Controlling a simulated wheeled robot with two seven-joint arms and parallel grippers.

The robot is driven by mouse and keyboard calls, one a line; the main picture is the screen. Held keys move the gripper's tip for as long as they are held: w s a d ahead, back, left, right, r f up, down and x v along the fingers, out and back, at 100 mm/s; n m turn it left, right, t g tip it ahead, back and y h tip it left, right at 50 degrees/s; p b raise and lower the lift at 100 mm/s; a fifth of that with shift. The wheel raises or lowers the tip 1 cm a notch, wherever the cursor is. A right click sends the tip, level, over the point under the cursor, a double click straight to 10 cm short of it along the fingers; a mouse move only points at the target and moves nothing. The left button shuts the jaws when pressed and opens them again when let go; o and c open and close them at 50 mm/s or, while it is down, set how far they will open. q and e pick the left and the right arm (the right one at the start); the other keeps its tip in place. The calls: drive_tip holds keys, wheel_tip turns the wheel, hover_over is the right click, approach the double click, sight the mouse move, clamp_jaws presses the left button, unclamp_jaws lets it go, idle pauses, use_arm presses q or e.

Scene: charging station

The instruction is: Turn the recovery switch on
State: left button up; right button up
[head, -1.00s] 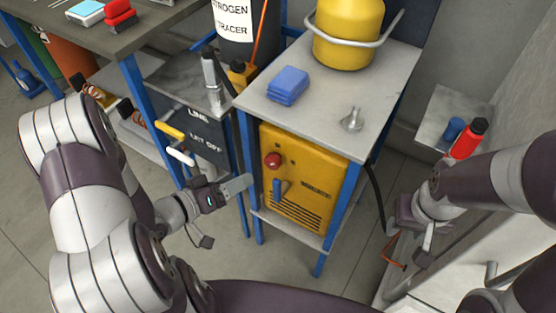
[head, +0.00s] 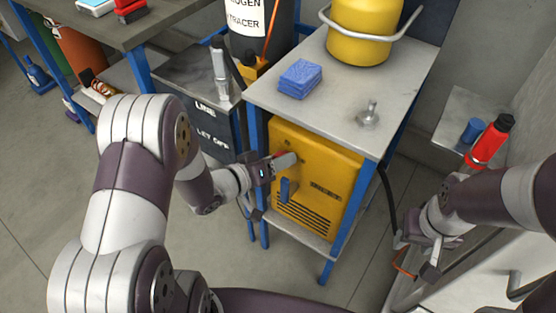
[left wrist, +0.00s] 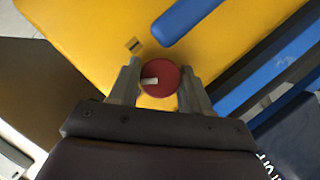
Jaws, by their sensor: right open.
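The yellow unit (head: 325,170) sits in the blue-framed stand. Its round red switch knob (left wrist: 166,76) has a white mark pointing left in the left wrist view. A blue lever (head: 286,190) is on the same panel and also shows in the left wrist view (left wrist: 188,18). My left gripper (head: 287,161) is at the panel, largely covering the knob in the head view. In the left wrist view its open fingers (left wrist: 160,72) stand on both sides of the knob; contact is unclear. My right gripper (head: 425,235) is open, away at the right.
The stand's top (head: 330,105) holds a blue sponge stack (head: 300,78), a small metal piece (head: 368,115) and a yellow canister (head: 362,30). A dark cabinet (head: 210,125) is left of the stand. A red bottle (head: 488,145) is at the right.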

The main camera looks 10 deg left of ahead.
use_arm(q)
drive_tip(key=c, duration=0.5)
drive_tip(key=shift+r, duration=0.1)
drive_tip(key=shift+r+m+y+p, duration=0.1)
drive_tip(key=shift+m+y+p, duration=0.3)
drive_tip(key=shift+m+p, duration=0.2)
drive_tip(key=shift+d+m+y, duration=0.1)
drive_tip(key=shift+m+y, duration=0.4)
drive_tip(key=shift+m, duration=0.1)
drive_tip(key=shift+m+t+y+p, duration=0.3)
drive_tip(key=shift+m+y, duration=0.5)
drive_tip(key=shift+m, duration=0.4)
drive_tip(key=shift+d+m+t+y+b, duration=0.1)
drive_tip(key=shift+m+t+y+b, duration=0.25)
drive_tip(key=shift+m+y, duration=0.65)
drive_tip(key=shift+m, duration=0.4)
